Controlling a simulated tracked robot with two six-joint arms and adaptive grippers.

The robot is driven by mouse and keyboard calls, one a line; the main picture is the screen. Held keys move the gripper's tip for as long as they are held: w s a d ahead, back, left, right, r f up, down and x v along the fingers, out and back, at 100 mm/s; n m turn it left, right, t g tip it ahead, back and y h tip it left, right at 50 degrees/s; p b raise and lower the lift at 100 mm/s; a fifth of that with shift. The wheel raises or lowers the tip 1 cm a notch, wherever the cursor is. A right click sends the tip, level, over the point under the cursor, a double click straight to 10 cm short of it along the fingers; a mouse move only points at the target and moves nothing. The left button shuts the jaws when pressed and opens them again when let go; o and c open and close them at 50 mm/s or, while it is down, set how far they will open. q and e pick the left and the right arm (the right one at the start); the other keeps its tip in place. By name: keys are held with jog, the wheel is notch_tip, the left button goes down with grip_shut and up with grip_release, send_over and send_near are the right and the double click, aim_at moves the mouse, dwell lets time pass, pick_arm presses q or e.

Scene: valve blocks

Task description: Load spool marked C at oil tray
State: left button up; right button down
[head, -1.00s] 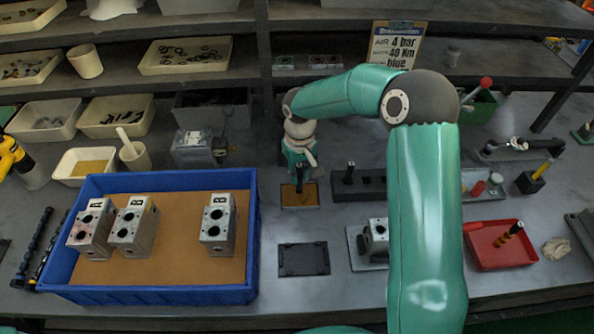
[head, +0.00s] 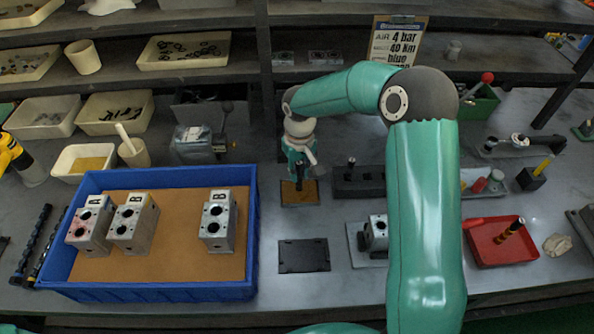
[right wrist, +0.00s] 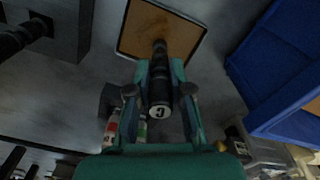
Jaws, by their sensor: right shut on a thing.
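My right gripper (head: 299,172) is at the oil tray (head: 287,196), a small dark-rimmed tray with an orange-brown bottom. The gripper is shut on the dark spool marked C (right wrist: 158,88). In the right wrist view the white C label on the spool's near end faces the camera, and the fingers (right wrist: 160,85) lie on both sides of it. The spool's far end reaches over the oil tray (right wrist: 185,28); I cannot tell whether it touches the bottom. My left gripper is not in view.
A blue crate (head: 158,292) with blocks marked A and B stands left. A black rack (head: 345,188) holding a dark spool is right of the oil tray. A valve block (head: 376,234), an empty black plate (head: 304,256) and a red tray (head: 478,240) are nearer the front.

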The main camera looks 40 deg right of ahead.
aim_at(299, 163)
jog(key=shift+f+b, duration=0.45)
dwell(1.5)
jog(key=shift+r, duration=0.1)
jog(key=shift+r+p, duration=2.25)
jog(key=shift+r, duration=1.25)
jog(key=shift+f, duration=0.1)
